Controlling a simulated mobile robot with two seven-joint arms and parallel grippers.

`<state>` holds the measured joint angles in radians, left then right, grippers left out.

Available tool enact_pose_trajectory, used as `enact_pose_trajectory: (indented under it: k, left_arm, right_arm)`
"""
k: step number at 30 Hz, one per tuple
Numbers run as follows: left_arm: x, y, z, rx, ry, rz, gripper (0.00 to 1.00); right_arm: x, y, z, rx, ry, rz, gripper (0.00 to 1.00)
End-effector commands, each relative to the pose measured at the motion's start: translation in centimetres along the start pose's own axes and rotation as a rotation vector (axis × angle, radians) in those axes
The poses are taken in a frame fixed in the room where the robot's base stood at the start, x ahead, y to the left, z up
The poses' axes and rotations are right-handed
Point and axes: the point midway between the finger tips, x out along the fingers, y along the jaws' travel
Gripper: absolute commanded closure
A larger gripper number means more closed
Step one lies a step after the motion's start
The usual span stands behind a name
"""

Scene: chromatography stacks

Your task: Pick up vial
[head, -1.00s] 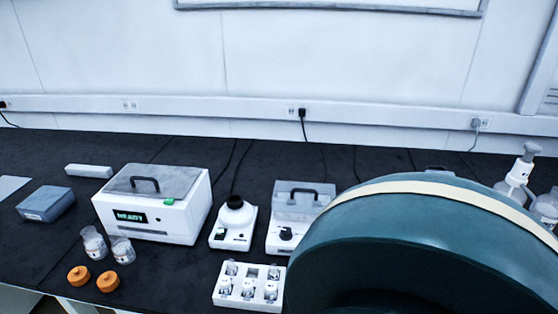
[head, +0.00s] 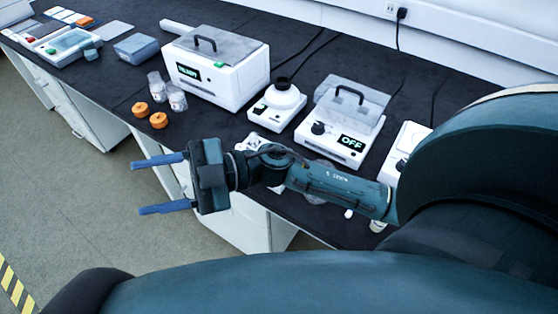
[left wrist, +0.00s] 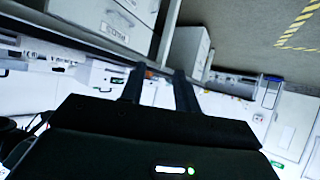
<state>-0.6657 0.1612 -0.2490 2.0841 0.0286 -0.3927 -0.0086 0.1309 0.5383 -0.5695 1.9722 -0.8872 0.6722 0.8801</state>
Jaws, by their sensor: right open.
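My right gripper (head: 138,188) is open and empty, its two blue fingers pointing left over the floor in front of the bench's front edge. The white vial rack (head: 243,146) is mostly hidden behind my right wrist in the head view. Small pale shapes show at it, but I cannot make out single vials. My left gripper (left wrist: 160,70) shows only in the left wrist view, its dark fingers apart with nothing clear between them.
The dark bench holds a white READY box (head: 225,80), a small round-topped device (head: 278,105), and a lidded device reading OFF (head: 340,125). Two clear jars (head: 177,97) and two orange caps (head: 158,120) stand near the front edge. Floor (head: 90,215) lies open at left.

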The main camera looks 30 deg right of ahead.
Motion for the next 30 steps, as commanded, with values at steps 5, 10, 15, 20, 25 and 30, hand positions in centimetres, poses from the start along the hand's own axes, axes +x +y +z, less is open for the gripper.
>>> enact_pose_trajectory:
  k: [5,10,15,20,25,30]
  left_arm:
    - [0.4,0.1,0.3,0.006,0.016,0.008,0.68]
    - [0.6,0.2,0.4,0.01,0.027,0.017,0.68]
    - [0.6,0.6,0.3,0.01,0.035,0.028,0.68]
    - [0.4,0.8,0.1,0.011,0.04,0.033,0.68]
    - [0.3,0.8,0.0,0.015,0.038,0.032,0.68]
    - [0.3,0.7,0.1,0.019,0.035,0.029,0.68]
  right_arm:
    - [-4.6,-3.3,3.0,-0.129,-0.189,-0.703,0.5]
    - [-14.6,0.5,7.5,-0.122,-0.725,-1.105,0.5]
    - [-22.1,6.0,7.9,-0.071,-1.187,-1.192,0.5]
    - [-24.9,7.8,7.7,-0.04,-1.361,-1.188,0.5]
    - [-25.7,6.1,9.8,-0.034,-1.369,-1.191,0.5]
    - [-26.3,4.2,12.1,-0.037,-1.367,-1.189,0.5]
